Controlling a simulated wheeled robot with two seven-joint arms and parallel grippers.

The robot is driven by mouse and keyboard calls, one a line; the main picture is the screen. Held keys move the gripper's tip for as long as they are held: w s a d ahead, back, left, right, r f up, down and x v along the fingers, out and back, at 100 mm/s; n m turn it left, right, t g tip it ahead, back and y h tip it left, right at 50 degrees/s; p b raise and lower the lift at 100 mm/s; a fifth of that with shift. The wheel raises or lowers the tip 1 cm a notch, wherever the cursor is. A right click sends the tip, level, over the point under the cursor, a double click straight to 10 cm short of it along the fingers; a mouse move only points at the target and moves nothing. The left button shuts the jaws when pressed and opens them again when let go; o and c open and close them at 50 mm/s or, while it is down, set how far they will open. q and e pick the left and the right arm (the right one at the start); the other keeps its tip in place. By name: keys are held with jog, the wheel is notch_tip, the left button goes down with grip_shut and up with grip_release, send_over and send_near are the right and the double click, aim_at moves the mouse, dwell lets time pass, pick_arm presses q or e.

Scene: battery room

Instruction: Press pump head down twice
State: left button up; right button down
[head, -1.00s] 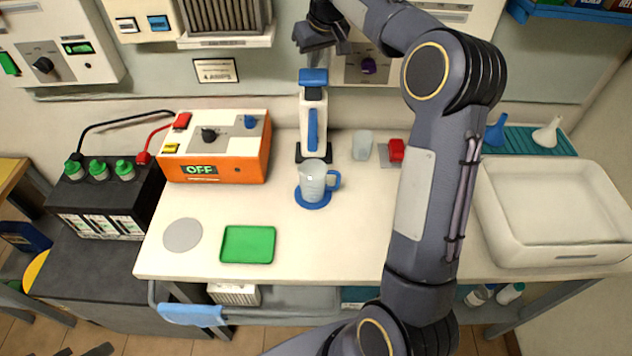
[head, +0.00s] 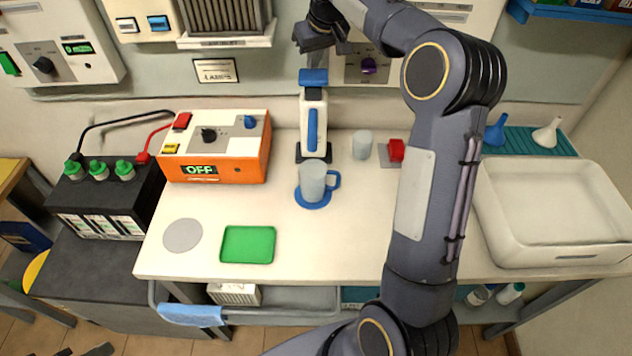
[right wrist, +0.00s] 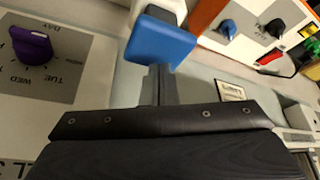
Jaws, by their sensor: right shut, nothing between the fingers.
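The pump dispenser (head: 313,116) stands upright at the back of the bench, white with a blue stripe. Its blue pump head (head: 313,77) is on top and also shows in the right wrist view (right wrist: 158,45). My right gripper (head: 317,60) is shut and empty, pointing down just above the pump head. In the right wrist view its closed fingers (right wrist: 158,85) reach the edge of the blue head; I cannot tell whether they touch. A translucent jug (head: 312,184) with a blue handle stands on a round blue mat (head: 314,205) in front of the pump. My left gripper is out of view.
An orange charger box (head: 218,150) reading OFF stands left of the pump. A clear cup (head: 362,145) and a red block (head: 396,151) are to its right. A green tray (head: 247,245) and grey disc (head: 182,235) lie at front left. A white basin (head: 560,256) is at right.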

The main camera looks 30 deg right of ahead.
aim_at(315, 76)
jog(key=shift+f, duration=0.15)
jog(key=shift+f+b, duration=1.8)
jog(key=shift+f, duration=0.9)
jog(key=shift+r, duration=0.1)
jog(key=shift+r+p, duration=2.7)
jog(key=shift+r, duration=0.05)
jog(key=shift+f, duration=0.2)
